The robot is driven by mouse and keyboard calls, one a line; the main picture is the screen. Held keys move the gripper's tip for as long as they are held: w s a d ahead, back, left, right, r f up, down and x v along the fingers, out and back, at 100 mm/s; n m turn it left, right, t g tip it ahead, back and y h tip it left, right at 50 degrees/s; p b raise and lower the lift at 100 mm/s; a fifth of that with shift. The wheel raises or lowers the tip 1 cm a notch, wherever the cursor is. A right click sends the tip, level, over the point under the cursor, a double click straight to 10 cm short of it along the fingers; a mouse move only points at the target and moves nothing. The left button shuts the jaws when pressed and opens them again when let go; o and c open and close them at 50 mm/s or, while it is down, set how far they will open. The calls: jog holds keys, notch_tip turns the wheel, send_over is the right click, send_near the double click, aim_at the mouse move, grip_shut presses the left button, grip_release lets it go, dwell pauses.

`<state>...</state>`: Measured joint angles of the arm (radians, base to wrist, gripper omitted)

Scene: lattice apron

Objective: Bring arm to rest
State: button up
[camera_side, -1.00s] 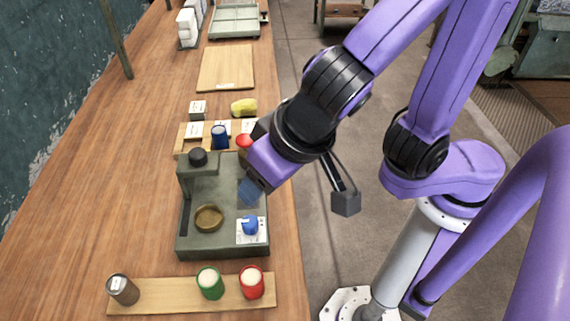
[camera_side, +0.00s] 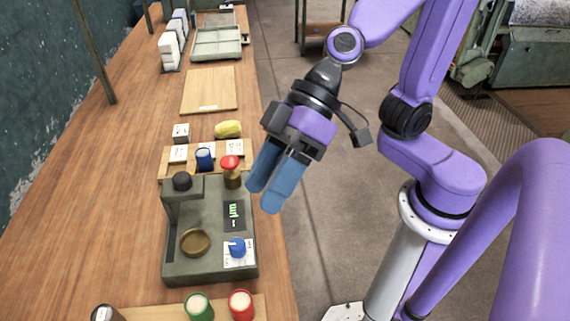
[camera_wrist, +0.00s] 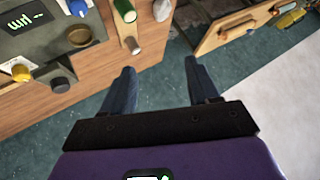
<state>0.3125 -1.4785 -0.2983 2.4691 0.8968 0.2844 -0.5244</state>
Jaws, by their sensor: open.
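My gripper (camera_side: 268,188) is raised in the air at the right edge of the wooden counter (camera_side: 95,220). Its two blue fingers are apart, point downward and hold nothing. In the wrist view the fingers of my gripper (camera_wrist: 160,85) are also spread and empty, with dark floor between them. In the side view the green-grey machine (camera_side: 178,225) stands left of the fingers, with a lit green display (camera_side: 234,214) and a blue knob (camera_side: 237,247). The fingers appear clear of the machine.
A yellow item (camera_side: 228,129) and cutting board (camera_side: 209,91) lie farther back. Green (camera_side: 199,306) and red (camera_side: 241,304) cups stand in front. Open floor (camera_side: 320,190) lies right of the counter.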

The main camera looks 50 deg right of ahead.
jog(key=s+d+f+h, duration=0.1)
jog(key=d+f+h, duration=0.1)
jog(key=d, duration=0.5)
jog(key=s+d+f+n+h, duration=0.1)
jog(key=s+d+f+h, duration=0.1)
jog(key=d+h, duration=0.2)
jog(key=s+d+f+n+h, duration=0.1)
jog(key=d+f+h, duration=0.1)
jog(key=d, duration=0.8)
jog(key=shift+s+f+g+h, duration=0.35)
jog(key=shift+f+g+h, duration=0.05)
jog(key=shift+h, duration=0.1)
